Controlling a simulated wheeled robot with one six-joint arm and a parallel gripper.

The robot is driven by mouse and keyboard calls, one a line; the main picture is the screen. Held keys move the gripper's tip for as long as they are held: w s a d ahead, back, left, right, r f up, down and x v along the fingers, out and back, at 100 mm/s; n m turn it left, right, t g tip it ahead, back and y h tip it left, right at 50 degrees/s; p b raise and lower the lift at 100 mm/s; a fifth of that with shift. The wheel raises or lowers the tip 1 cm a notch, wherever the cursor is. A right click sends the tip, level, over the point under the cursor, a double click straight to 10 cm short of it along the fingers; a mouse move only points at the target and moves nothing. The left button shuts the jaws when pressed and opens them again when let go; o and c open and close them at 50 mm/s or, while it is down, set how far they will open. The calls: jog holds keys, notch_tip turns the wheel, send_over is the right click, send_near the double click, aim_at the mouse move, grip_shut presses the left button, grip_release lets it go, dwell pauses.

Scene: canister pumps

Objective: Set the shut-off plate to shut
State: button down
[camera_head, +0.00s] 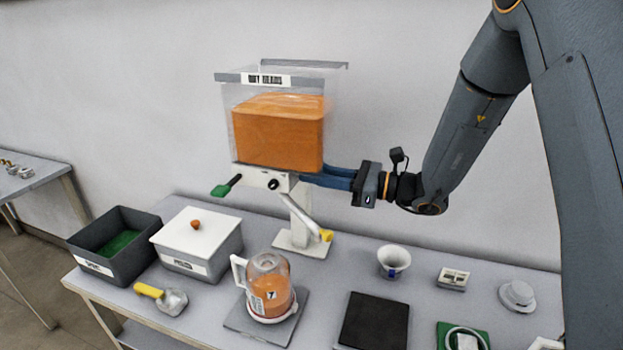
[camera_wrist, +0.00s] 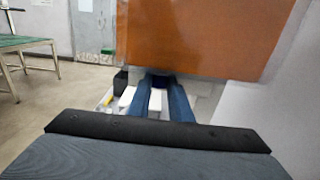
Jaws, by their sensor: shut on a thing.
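A clear hopper (camera_head: 229,120) filled with orange material stands on a white pump stand (camera_head: 297,215) against the wall. A dark bar with a green grip (camera_head: 222,190) sticks out left below the hopper; it appears to belong to the shut-off plate.
A yellow-tipped lever (camera_head: 326,235) hangs below the hopper. A jug (camera_head: 269,287) with orange contents stands in front on a grey pad. Bins (camera_head: 125,262) and (camera_head: 195,268) a white-lidded box are left. A white cup (camera_head: 394,261) and black pad (camera_head: 374,321) are right.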

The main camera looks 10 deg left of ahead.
jog(key=shift+a, duration=0.1)
jog(key=c, duration=1.6)
grip_release()
jog(key=shift+a, duration=0.1)
jog(key=d+b, duration=0.1)
jog(key=d, duration=0.1)
jog(key=d+b, duration=0.1)
jog(key=d, duration=0.2)
jog(key=s+d, duration=0.1)
jog(key=d, duration=0.1)
jog(key=shift+s+d+b, duration=0.1)
jog(key=shift+d+b, duration=0.3)
